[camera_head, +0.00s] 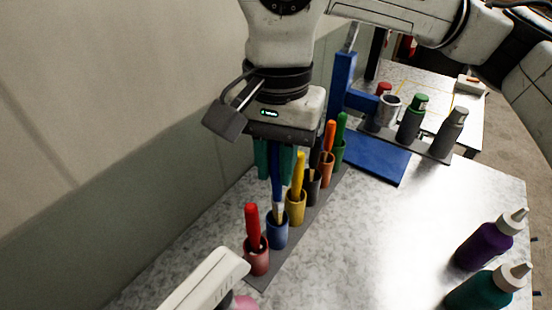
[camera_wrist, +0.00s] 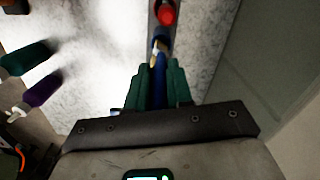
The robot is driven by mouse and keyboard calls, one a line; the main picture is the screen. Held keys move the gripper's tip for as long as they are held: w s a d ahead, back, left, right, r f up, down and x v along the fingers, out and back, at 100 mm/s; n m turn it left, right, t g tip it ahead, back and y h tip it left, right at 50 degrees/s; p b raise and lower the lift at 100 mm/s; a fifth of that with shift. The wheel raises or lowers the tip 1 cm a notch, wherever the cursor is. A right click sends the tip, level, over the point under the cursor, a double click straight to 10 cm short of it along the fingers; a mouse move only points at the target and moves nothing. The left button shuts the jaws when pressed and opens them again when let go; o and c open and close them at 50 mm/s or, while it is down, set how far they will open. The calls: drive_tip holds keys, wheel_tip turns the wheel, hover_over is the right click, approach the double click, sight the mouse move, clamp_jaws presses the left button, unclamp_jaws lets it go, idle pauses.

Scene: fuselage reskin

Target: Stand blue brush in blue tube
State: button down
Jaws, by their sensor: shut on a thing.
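My gripper (camera_head: 272,178) has teal fingers pointing down and is shut on the blue brush (camera_head: 277,190). The brush hangs roughly upright, blue handle up and pale end down. Its lower end overlaps the mouth of the blue tube (camera_head: 277,234); I cannot tell how far, if at all, it is inside. In the wrist view the blue brush (camera_wrist: 158,66) runs out from between the fingers of my gripper (camera_wrist: 159,75), its pale tip over the blue tube's rim. The tube stands between the red and yellow tubes.
The red tube (camera_head: 256,260) and yellow tube (camera_head: 296,210) hold matching brushes close on either side. Dark, orange and green tubes continue the row beside the wall. A blue stand (camera_head: 372,158) is behind. Purple (camera_head: 488,243) and teal (camera_head: 485,290) bottles stand right; the middle tabletop is clear.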

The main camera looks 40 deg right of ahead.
drive_tip(key=shift+f+b, duration=1.75)
drive_tip(key=shift+f, duration=0.15)
drive_tip(key=shift+c, duration=2.3)
unclamp_jaws()
drive_tip(key=shift+r, duration=0.15)
drive_tip(key=shift+r+p, duration=2.7)
drive_tip(key=shift+r, duration=2.2)
